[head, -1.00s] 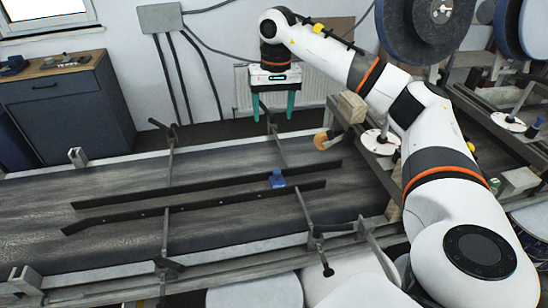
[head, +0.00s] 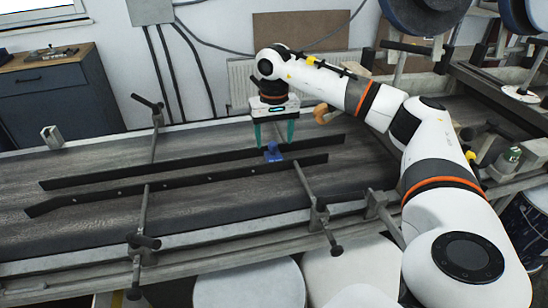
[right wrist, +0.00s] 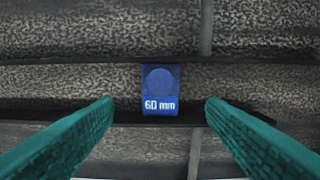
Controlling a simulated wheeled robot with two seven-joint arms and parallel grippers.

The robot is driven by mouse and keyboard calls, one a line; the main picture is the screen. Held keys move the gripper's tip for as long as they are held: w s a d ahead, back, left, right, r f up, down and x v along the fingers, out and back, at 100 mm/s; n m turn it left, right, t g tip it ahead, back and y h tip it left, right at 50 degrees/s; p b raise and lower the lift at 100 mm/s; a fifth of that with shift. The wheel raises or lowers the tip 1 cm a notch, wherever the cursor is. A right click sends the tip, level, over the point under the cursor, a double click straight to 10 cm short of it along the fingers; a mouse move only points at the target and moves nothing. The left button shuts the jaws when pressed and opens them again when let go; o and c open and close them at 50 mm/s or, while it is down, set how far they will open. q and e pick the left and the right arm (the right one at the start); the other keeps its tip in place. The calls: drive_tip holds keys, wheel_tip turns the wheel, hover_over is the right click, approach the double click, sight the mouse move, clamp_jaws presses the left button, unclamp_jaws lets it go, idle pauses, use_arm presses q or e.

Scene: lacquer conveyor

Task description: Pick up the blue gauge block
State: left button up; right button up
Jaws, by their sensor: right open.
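The blue gauge block (head: 273,153) sits on the dark conveyor between the two black guide rails in the head view. In the right wrist view the blue gauge block (right wrist: 160,90) shows a round face and the label "60 mm", centred between the fingers. My right gripper (head: 273,145) has green fingers, spread apart on either side of the block in the head view. In the right wrist view the right gripper (right wrist: 160,112) is open and empty, with clear gaps between its fingers and the block. My left gripper is not in view.
Black guide rails (head: 110,197) run along the conveyor (head: 60,236) on both sides of the block. Metal posts with clamps (head: 146,225) hold the rails. A blue cabinet (head: 50,100) stands at the back left. The left part of the belt is clear.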

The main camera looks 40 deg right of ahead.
sight(274, 147)
drive_tip(key=shift+w+d+f+p, duration=0.1)
drive_tip(key=shift+f+p, duration=0.15)
drive_tip(key=shift+f, duration=1.25)
drive_tip(key=shift+w+f+p, duration=0.1)
drive_tip(key=shift+f+p, duration=0.15)
drive_tip(key=shift+f, duration=1.25)
drive_tip(key=c, duration=1.2)
drive_tip(key=shift+r, duration=0.1)
